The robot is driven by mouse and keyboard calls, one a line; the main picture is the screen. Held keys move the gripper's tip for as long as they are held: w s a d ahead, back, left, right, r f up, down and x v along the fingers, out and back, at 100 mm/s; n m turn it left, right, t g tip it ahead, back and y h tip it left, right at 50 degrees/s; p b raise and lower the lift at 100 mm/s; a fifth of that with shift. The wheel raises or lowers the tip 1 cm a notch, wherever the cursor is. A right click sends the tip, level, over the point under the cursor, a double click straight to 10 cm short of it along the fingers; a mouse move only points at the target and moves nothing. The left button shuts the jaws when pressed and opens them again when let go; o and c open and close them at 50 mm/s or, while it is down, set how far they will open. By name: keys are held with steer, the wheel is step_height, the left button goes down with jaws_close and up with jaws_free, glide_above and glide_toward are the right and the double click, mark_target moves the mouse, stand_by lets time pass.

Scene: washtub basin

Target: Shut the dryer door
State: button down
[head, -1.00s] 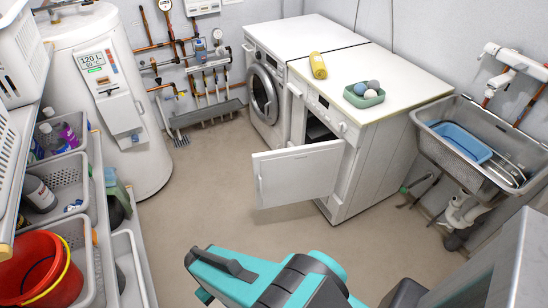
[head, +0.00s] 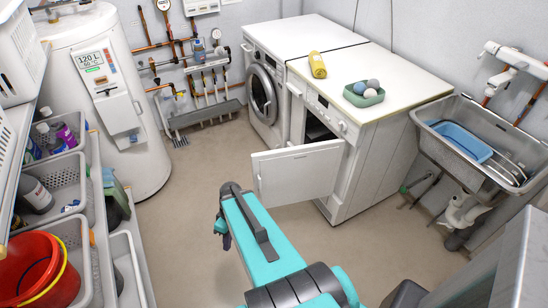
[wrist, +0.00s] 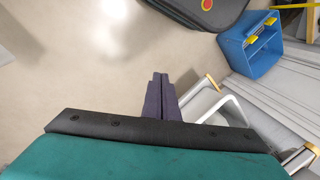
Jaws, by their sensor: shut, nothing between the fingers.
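The dryer (head: 370,160) is the white machine on the right of the pair, with a dark opening in its front. Its white door (head: 298,172) stands wide open and sticks out to the left over the floor. My gripper (head: 226,241) hangs below the wrist, to the left of the door's free edge and nearer the camera, apart from it. In the wrist view its dark fingers (wrist: 158,80) are together, with nothing between them, over floor. The door cannot be made out in the wrist view.
A washing machine (head: 264,95) stands left of the dryer. A yellow roll (head: 318,65) and a green tray (head: 363,95) lie on top. A sink (head: 480,145) is at right, a boiler (head: 110,100) and shelf with a red bucket (head: 38,270) at left. Floor between is clear.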

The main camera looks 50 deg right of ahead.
steer(key=d+r+n+t+h, duration=0.1)
steer(key=d+r+n+t, duration=0.1)
steer(key=d+r, duration=0.5)
steer(key=s+d+r+n+t+h+b, duration=0.1)
steer(key=d+r, duration=0.6)
steer(key=d, duration=1)
steer(key=s+d+r+n+t+h, duration=0.1)
steer(key=d+r+n+t, duration=0.2)
steer(key=d+r+t, duration=0.2)
steer(key=d+r, duration=0.3)
steer(key=d, duration=0.4)
steer(key=shift+s+b, duration=0.15)
steer(key=shift+b, duration=0.15)
steer(key=p, duration=0.4)
glide_toward(270, 158)
steer(key=shift+a+f, duration=0.95)
steer(key=shift+f, duration=0.95)
steer(key=shift+w+d+p, duration=0.3)
steer(key=shift+w+d, duration=0.15)
steer(key=shift+w, duration=0.15)
steer(key=shift+w+d+p, duration=0.25)
steer(key=shift+w+d, duration=0.15)
steer(key=shift+w, duration=0.25)
